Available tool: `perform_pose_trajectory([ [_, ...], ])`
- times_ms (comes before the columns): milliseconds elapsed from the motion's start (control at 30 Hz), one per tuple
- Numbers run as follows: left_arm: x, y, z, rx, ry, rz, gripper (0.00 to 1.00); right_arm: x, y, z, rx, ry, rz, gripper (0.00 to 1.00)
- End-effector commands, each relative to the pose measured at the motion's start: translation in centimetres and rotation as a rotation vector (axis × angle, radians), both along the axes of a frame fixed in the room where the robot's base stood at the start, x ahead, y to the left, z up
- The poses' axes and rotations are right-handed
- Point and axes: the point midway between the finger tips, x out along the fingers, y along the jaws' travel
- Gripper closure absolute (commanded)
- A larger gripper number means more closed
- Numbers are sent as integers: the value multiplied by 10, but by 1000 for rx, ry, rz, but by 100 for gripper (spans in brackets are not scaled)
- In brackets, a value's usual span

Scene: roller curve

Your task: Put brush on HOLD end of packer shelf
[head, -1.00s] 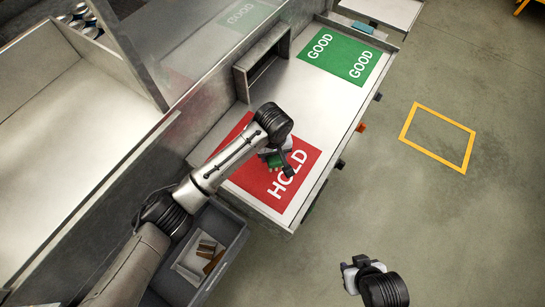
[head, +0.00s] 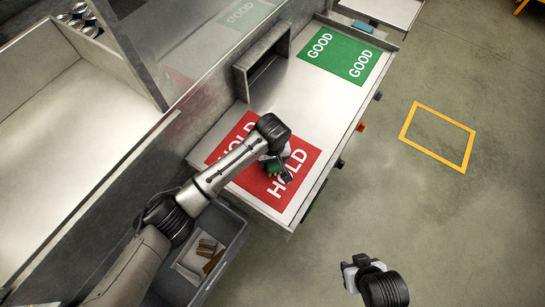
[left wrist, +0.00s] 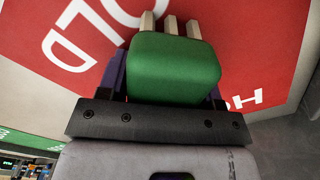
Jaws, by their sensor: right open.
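The brush shows in the left wrist view as a green block (left wrist: 174,68) with pale prongs beyond it. It sits between the dark fingers of my left gripper (left wrist: 172,85), which is shut on it. In the head view the green of the brush (head: 272,170) shows beside my left gripper (head: 277,174), over the red HOLD end (head: 247,183) of the packer shelf (head: 316,112). I cannot tell whether the brush touches the shelf. My arm hides part of the red area. My right gripper (head: 353,272) is open and empty over the floor at the bottom.
The green GOOD end (head: 340,55) is at the far end of the shelf, and bare metal lies between. A raised metal frame (head: 263,65) stands at the shelf's left edge. A grey bin (head: 232,226) with brown pieces sits below the HOLD end.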

Motion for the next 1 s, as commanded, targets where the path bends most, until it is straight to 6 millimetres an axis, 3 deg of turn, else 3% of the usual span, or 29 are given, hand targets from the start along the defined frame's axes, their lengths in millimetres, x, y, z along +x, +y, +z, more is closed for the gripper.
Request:
perform_pose_trajectory([
  [200, 0, 0, 0, 0, 0, 0, 22, 0, 1, 0, 4, 0, -2, 57],
  [500, 1, 0, 4, -1, -2, 0, 22, 0, 1, -2, 3, -1, -2, 57],
  [1000, 1, -1, 89, -2, -2, -1, 22, 0, -2, 4, -7, -1, 5, 57],
])
